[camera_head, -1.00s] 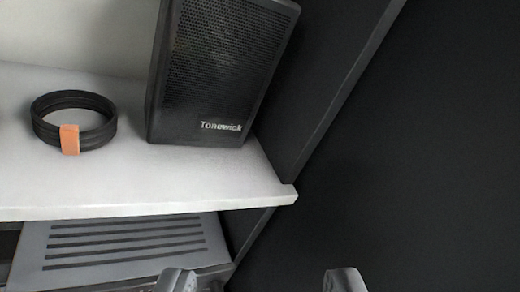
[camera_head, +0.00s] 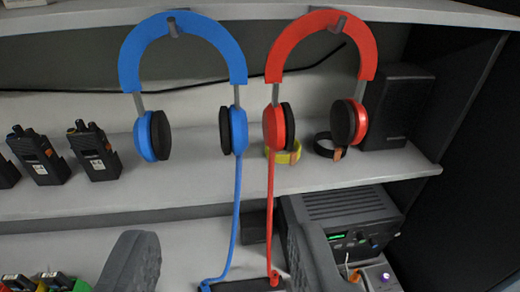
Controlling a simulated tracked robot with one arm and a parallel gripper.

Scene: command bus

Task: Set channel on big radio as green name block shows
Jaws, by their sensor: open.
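A big dark grey radio (camera_head: 350,207) with a slotted top stands on the lower level at the right. Its front has a small lit green display (camera_head: 337,236) and a knob, too small to read; my right finger covers part of its left side. I cannot make out a green name block; small green and coloured items (camera_head: 48,281) show at the bottom left, cut by the frame edge. My gripper (camera_head: 215,222) is open and empty, its fingers wide apart, left of the radio.
Blue headphones (camera_head: 183,24) and red headphones (camera_head: 322,22) hang in front, their cords dropping between my fingers. Handheld radios (camera_head: 95,152), cable coils (camera_head: 328,146) and a black speaker (camera_head: 398,108) stand on the white shelf (camera_head: 200,188). A light box (camera_head: 382,277) is below the radio.

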